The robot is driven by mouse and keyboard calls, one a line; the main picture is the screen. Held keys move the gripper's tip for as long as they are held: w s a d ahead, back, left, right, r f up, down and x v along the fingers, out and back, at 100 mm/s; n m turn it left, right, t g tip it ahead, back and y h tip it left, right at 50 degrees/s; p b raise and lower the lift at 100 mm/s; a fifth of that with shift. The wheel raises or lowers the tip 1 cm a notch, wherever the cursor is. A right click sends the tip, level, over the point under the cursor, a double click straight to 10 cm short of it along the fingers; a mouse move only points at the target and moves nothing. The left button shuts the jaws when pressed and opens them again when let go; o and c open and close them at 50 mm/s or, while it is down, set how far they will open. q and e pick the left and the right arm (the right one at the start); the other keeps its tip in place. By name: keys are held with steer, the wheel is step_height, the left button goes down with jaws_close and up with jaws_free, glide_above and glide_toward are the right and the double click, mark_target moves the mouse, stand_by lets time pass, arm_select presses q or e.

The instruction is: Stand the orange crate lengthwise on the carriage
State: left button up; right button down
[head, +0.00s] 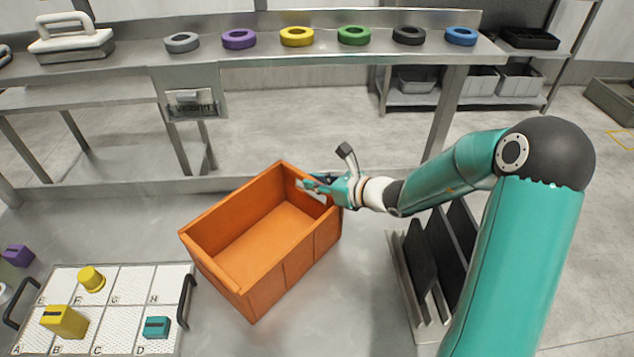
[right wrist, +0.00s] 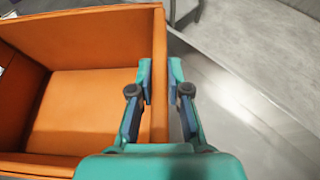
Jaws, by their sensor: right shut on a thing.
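The orange crate (head: 292,268) is open-topped and empty, and sits upright and turned at an angle over the grey steel worktop in the middle of the head view. My right gripper (head: 318,187) is shut on the crate's short end wall at the far right, by the hand opening. In the right wrist view the crate (right wrist: 85,100) fills the left side, and the fingers of the gripper (right wrist: 160,75) lie on either side of its rim. I cannot tell whether the crate's base touches the worktop. I cannot make out the carriage for certain. My left gripper is out of view.
A white lettered tray (head: 118,328) with yellow and teal pieces lies front left of the crate. A rack with black panels (head: 420,258) stands to the right, near my right arm. A shelf (head: 270,53) with coloured rings runs along the back.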

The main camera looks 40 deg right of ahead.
steer(key=shift+r, duration=0.15)
steer(key=c, duration=1.6)
jaws_free()
steer(key=shift+f, duration=0.2)
steer(key=o, duration=0.5)
steer(key=shift+c, duration=0.2)
steer(key=shift+r, duration=0.15)
